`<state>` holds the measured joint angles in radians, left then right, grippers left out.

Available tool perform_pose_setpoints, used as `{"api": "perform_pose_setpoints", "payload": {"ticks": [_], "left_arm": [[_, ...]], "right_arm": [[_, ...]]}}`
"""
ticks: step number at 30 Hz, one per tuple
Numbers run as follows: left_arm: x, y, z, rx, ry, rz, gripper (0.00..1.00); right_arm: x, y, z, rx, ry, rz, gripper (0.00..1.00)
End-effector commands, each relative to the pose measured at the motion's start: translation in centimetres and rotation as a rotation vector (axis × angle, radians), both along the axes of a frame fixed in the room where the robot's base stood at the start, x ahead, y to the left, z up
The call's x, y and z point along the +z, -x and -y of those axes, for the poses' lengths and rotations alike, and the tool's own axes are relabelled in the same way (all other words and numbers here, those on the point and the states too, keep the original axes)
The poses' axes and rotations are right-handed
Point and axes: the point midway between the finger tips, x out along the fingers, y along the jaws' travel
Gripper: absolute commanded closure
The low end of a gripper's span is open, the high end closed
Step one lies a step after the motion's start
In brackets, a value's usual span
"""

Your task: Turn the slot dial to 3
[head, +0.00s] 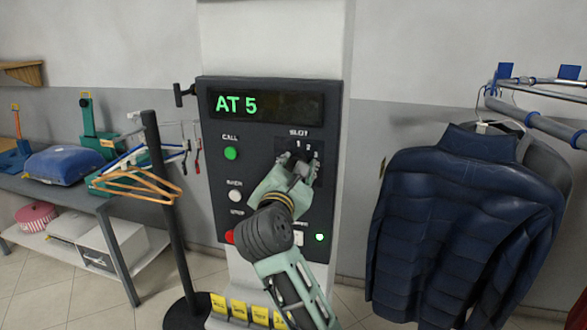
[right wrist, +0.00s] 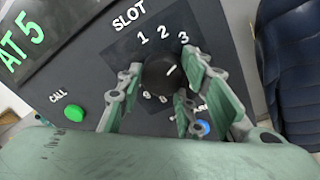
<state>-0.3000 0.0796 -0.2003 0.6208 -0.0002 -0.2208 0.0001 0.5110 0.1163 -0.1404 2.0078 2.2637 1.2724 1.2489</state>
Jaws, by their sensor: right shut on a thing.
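The slot dial is a black round knob (right wrist: 160,77) under the white label SLOT, with 1, 2 and 3 printed above it in the right wrist view. Its white pointer line slants up and right, on the side of the 3; I cannot tell exactly which mark it meets. Lower numerals are partly hidden by the fingers. In the head view my right gripper (head: 297,168) covers the knob on the dark control panel (head: 215,180). The display (head: 265,104) reads AT 5. My left gripper is not in view.
A green CALL button (head: 231,153), a white button (head: 235,196) and a red button (head: 229,237) line the panel's left side. A blue jacket (head: 460,215) hangs to the right. A black stand with wooden hangers (head: 140,184) stands at the left.

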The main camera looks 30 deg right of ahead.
Motion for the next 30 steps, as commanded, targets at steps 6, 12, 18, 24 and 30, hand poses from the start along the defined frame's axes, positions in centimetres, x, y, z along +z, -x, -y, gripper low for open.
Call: {"api": "perform_pose_setpoints", "payload": {"ticks": [6,12,18,24,30], "left_arm": [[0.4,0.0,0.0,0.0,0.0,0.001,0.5],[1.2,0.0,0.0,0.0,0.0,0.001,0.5],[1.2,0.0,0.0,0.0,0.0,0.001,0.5],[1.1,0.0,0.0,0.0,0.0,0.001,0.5],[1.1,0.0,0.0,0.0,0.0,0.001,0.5]], "right_arm": [[0.1,-0.1,-0.2,0.005,0.02,-0.027,0.93],[0.1,-0.1,-0.3,0.007,0.105,-0.126,0.93],[0.0,-0.1,-0.2,0.006,0.132,-0.153,0.93],[0.0,-0.2,-0.3,0.007,0.131,-0.152,0.64],[0.0,-0.1,-0.2,0.004,0.131,-0.152,0.51]]}}
